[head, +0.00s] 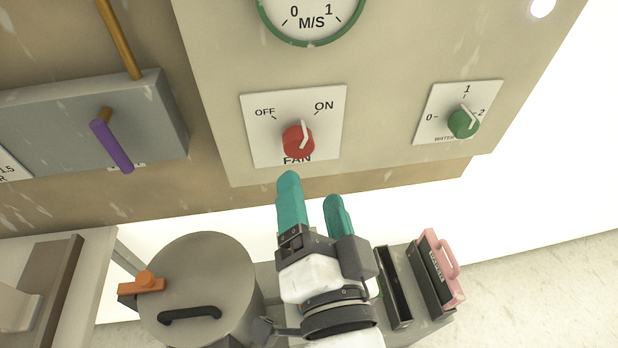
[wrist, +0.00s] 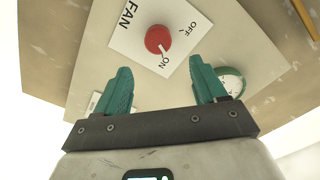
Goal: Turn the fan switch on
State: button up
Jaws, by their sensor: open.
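The fan switch is a red knob (head: 298,140) with a white pointer, on a white plate (head: 255,145) marked OFF at upper left, ON at upper right and FAN below. In the head view the pointer stands roughly upward between the two marks; I cannot tell its exact setting. The knob (wrist: 157,39) also shows in the wrist view, ahead of the fingers, with its pointer seeming nearer ON. My gripper (head: 311,188) has teal fingers and is open and empty, just below the plate in the head view. The fingers (wrist: 164,72) appear apart from the knob.
A green water knob (head: 462,123) is to the right on the same panel, and a green-rimmed M/S gauge (head: 312,38) is above. A grey box with a purple lever (head: 112,146) is at left. A lidded grey drum (head: 200,285) and a pink-handled item (head: 440,268) are below.

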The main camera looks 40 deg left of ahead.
aim_at(300, 150)
jog(key=shift+s+d, duration=0.15)
jog(key=shift+d, duration=0.05)
jog(key=w+a+n+p, duration=0.2)
jog(key=n, duration=0.1)
jog(key=w+a+n+p, duration=0.2)
jog(key=a+n, duration=0.1)
jog(key=n, duration=0.1)
jog(key=w+a+n+p, duration=0.2)
jog(key=n, duration=0.1)
jog(key=shift+w+a+f, duration=0.2)
jog(key=shift+a+f, duration=0.15)
jog(key=shift+a, duration=0.05)
dwell(0.5)
